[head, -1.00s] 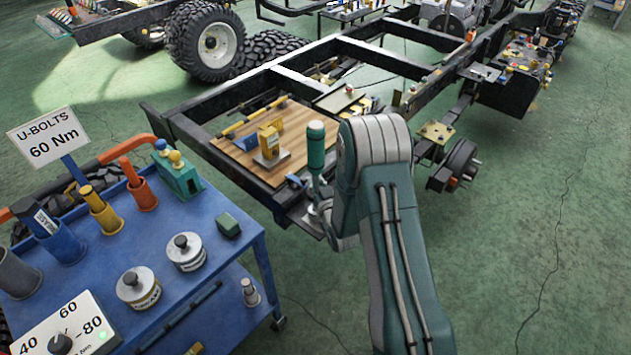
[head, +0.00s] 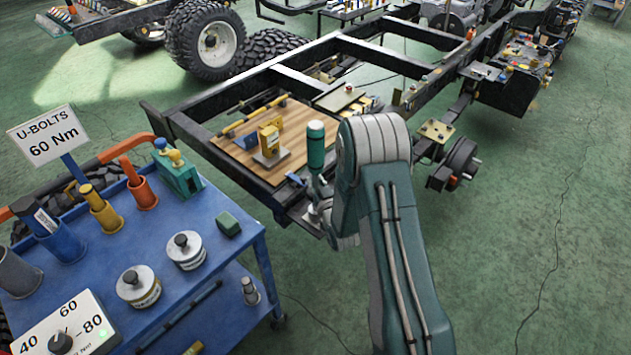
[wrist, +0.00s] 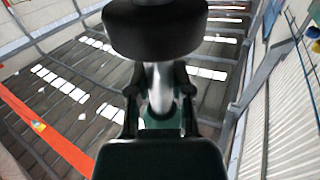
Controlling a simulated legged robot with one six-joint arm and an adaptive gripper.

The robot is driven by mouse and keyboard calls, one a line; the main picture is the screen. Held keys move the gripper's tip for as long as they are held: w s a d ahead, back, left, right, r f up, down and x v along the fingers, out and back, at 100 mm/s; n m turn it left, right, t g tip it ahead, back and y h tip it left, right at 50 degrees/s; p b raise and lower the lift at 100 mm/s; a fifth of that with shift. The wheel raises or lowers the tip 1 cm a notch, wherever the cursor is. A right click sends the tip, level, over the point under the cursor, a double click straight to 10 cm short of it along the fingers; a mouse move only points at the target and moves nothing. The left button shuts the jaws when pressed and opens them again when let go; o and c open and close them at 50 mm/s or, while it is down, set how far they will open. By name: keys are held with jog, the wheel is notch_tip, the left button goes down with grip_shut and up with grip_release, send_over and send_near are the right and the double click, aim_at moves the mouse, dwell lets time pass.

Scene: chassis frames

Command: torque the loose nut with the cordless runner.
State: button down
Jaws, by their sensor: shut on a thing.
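An upright tool with a green barrel (head: 316,146), which looks like the cordless runner, stands at the near corner of the chassis frame. In the wrist view its rounded dark head (wrist: 155,28) sits on a bright shaft. My gripper (wrist: 160,92) is shut on that shaft, one finger on each side. In the head view my gripper (head: 320,192) is low beside the frame's near end, partly hidden by my arm. The tool's lower tip meets or hovers over a pale plate; I cannot tell which. I cannot make out the loose nut.
A blue cart (head: 215,270) at the left carries tool holders, two lidded tins, a dial box (head: 65,335) and a "U-BOLTS 60 Nm" sign (head: 48,137). A wooden board (head: 255,160) with a yellow block lies on the chassis frame (head: 225,168). Green floor is clear at the right.

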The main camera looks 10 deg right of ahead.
aim_at(319, 168)
jog(key=shift+f, duration=0.65)
dwell(1.2)
jog(key=shift+r, duration=0.25)
dwell(0.5)
jog(key=shift+r, duration=1.55)
jog(key=shift+r, duration=2.5)
